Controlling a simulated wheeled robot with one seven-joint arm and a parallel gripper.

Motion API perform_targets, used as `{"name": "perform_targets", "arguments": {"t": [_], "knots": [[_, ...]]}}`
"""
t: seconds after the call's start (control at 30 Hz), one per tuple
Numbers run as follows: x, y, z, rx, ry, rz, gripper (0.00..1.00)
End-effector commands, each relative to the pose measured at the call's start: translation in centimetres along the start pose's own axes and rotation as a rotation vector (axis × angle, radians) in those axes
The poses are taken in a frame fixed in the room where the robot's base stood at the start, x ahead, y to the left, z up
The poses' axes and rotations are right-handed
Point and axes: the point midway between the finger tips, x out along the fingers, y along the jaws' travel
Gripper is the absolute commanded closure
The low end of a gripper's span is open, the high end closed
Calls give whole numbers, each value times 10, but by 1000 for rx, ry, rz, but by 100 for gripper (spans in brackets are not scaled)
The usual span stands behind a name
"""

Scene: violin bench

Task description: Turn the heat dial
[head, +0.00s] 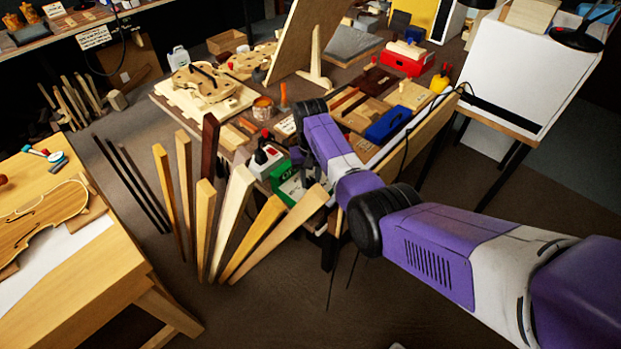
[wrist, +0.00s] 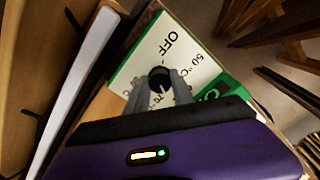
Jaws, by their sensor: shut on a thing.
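The heat dial (wrist: 159,77) is a small round black knob with a light mark, on a white panel (wrist: 196,60) printed with "OFF" and temperature figures. My gripper (wrist: 160,92) is shut on the dial, with one grey finger at each side of it. In the head view the green and white heater box (head: 291,187) stands at the near edge of the cluttered bench. There my arm covers part of the box, and the fingertips and dial are hidden.
Several upright wood strips (head: 238,205) stand in front of the bench. A blue box (head: 388,123) lies to the right on the bench. A violin body (head: 42,218) lies on the left table.

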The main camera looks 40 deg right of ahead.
Motion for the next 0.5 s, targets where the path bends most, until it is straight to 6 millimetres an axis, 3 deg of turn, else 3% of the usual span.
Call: {"name": "perform_targets", "arguments": {"t": [0.5], "knots": [[-1, -1, -1, 433, 2, -2, 100]]}}
